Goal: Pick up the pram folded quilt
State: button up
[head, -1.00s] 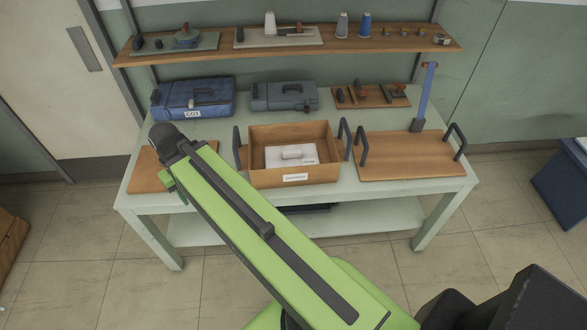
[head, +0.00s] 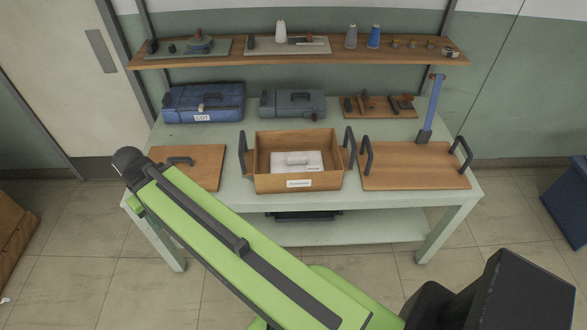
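No item carries a readable pram label, so I cannot tell which is the pram folded quilt. A blue folded-looking bundle or case (head: 203,101) with a small tag, seemingly "COT", lies at the back left of the table. A smaller grey-blue case-like item (head: 292,103) with a dark handle lies to its right. A white folded-looking item (head: 297,158) with a label lies inside the open wooden box (head: 297,184). My green arm reaches toward the table's front left; its dark end stands left of the table items. My gripper's fingers do not show.
The pale green table (head: 330,200) also bears a wooden board (head: 205,165) at left, a handled board (head: 415,178) at right and a blue upright post (head: 432,108). A wooden shelf (head: 300,55) with spools hangs behind. A blue bin (head: 568,205) stands right.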

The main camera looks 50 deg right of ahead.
aim_at(311, 160)
jog(key=z, duration=0.05)
jog(key=i, duration=1)
jog(key=u, duration=0.05)
